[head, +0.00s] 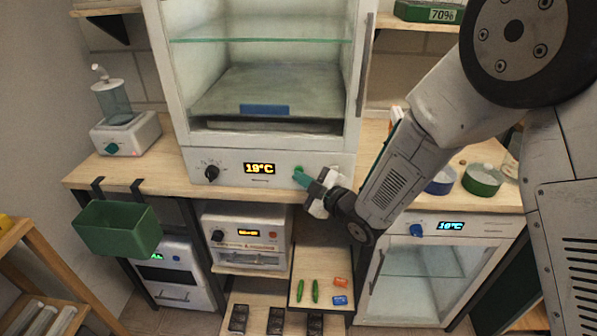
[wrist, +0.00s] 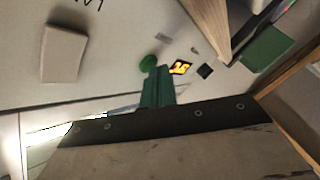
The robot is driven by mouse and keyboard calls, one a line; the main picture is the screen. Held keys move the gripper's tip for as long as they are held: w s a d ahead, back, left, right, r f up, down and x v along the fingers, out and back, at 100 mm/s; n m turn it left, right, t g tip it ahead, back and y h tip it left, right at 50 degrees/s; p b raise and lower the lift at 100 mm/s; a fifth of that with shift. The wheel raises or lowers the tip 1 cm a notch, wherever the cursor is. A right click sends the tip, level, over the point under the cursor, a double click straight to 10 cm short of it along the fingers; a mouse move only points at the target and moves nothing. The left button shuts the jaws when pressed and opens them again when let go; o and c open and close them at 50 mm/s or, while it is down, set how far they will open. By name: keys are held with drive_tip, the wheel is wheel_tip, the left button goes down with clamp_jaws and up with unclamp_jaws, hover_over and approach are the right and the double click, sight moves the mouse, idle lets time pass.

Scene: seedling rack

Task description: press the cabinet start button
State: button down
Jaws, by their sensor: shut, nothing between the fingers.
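The cabinet (head: 225,165) stands on the wooden counter, with an orange 19°C display (head: 259,169) and a black knob (head: 211,172) on its front panel. The green start button (head: 298,169) is to the right of the display; it also shows in the wrist view (wrist: 148,62). My gripper (head: 300,177) is shut and empty, its green fingertips right at the button and partly covering it. In the wrist view the fingertips (wrist: 159,72) lie just beside and below the button. I cannot tell whether they touch it.
A green bin (head: 118,228) hangs at the counter's left front edge. A dispenser (head: 124,130) stands left of the cabinet. A second cabinet with a blue display (head: 450,226) is below right. A shelf (head: 322,265) under the counter holds small green and coloured items.

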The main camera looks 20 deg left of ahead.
drive_tip(key=shift+w, duration=0.15)
idle(0.5)
drive_tip(key=shift+s+d, duration=0.15)
drive_tip(key=shift+s, duration=0.6)
drive_tip(key=shift+s+d, duration=0.2)
drive_tip(key=shift+s, duration=0.6)
drive_tip(key=shift+s+d, duration=0.2)
drive_tip(key=shift+s, duration=0.65)
drive_tip(key=shift+s+d, duration=0.2)
drive_tip(key=shift+s, duration=0.6)
